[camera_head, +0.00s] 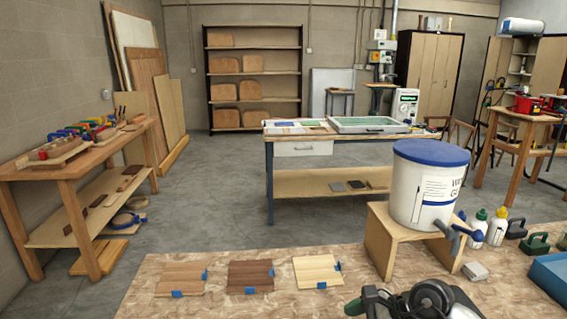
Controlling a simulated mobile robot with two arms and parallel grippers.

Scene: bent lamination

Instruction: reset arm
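In front of me is a chipboard worktop (230,306). Three thin wood sheets lie on it in a row: a light brown one (182,276), a dark brown one (250,273) and a pale one (318,269). Each has small blue pieces at its edges. A white glue bucket (425,192) with a blue lid stands on a wooden stand (385,237) at the right.
Small bottles (497,226), green-handled blocks (536,243) and a blue tray (552,274) are at the right. A workbench (300,149) stands behind; a wooden side table (75,170) is left. Open floor (200,215) lies between them.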

